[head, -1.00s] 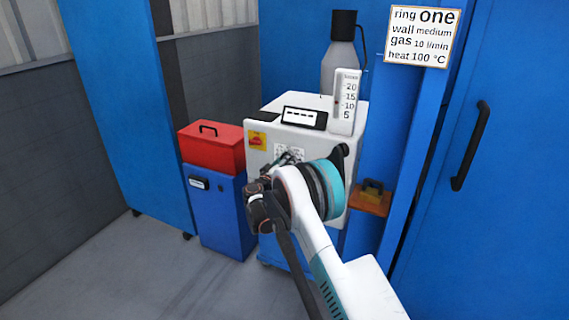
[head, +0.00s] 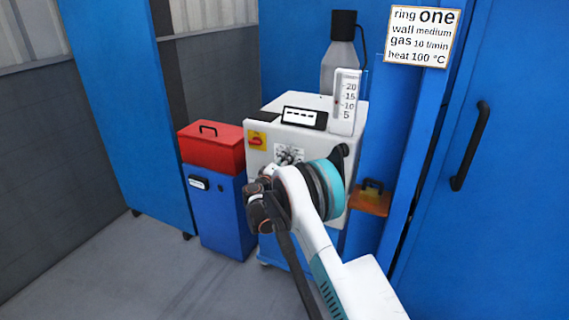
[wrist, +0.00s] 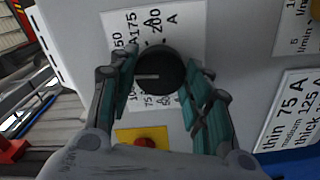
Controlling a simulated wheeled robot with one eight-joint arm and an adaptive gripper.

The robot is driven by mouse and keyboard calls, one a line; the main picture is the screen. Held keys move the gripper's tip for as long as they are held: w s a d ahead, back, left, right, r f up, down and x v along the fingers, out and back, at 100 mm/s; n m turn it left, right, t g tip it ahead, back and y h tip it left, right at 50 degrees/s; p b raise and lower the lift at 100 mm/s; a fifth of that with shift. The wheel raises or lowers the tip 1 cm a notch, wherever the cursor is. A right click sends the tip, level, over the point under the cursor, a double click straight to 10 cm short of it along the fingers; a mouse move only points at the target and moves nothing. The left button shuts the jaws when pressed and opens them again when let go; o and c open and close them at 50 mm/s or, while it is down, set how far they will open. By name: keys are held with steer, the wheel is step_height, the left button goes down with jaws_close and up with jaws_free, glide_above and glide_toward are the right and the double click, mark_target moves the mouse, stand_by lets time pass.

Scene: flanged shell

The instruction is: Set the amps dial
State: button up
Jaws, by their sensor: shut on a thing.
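The amps dial (wrist: 158,68) is a round black knob with a pale pointer line, on a white scale plate on the machine's front. In the wrist view its pointer lies toward the left; 175 and 200 A print shows above it, and smaller figures partly hidden below. My gripper (wrist: 160,82) has a teal finger on each side of the knob and is shut on it. In the head view the gripper (head: 289,157) is at the plate, and my arm hides much of the machine front.
A yellow plate with a red switch (head: 257,140) is beside the dial. A card reading thin 75 A (wrist: 291,112) is on the machine. A red toolbox (head: 211,150) sits on a blue cabinet (head: 217,215) at left. A sign (head: 423,36) reads ring one, wall medium.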

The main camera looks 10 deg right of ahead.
steer(key=shift+n, duration=0.5)
steer(key=o, duration=1.1)
steer(key=shift+c, duration=0.2)
steer(key=v, duration=1.2)
